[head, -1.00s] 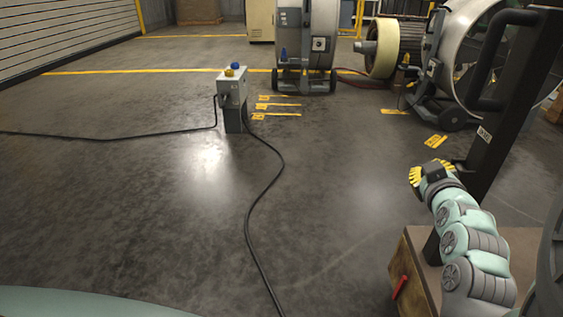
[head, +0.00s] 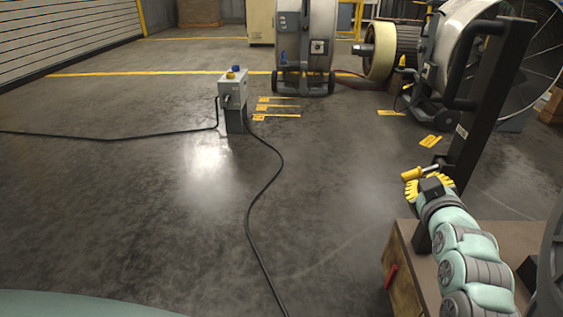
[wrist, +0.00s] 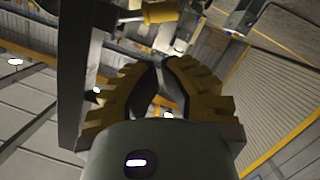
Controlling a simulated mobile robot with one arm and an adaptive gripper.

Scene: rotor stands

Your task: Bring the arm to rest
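My gripper (head: 428,181) has yellow toothed fingers and is at the end of my pale green arm, at the lower right of the head view. In the wrist view its fingertips (wrist: 160,64) come almost together, with nothing seen between them. A yellow handle (head: 412,174) on a metal shaft sticks out by the dark upright post, just beyond the gripper. The handle also shows in the wrist view (wrist: 162,12), above and apart from the fingertips.
The dark post (head: 485,110) stands close to my gripper. A brown-topped box (head: 400,262) lies beside my arm. A grey box with blue and yellow knobs (head: 233,92) stands on the floor, with black cables. Large drum fans (head: 318,50) stand behind.

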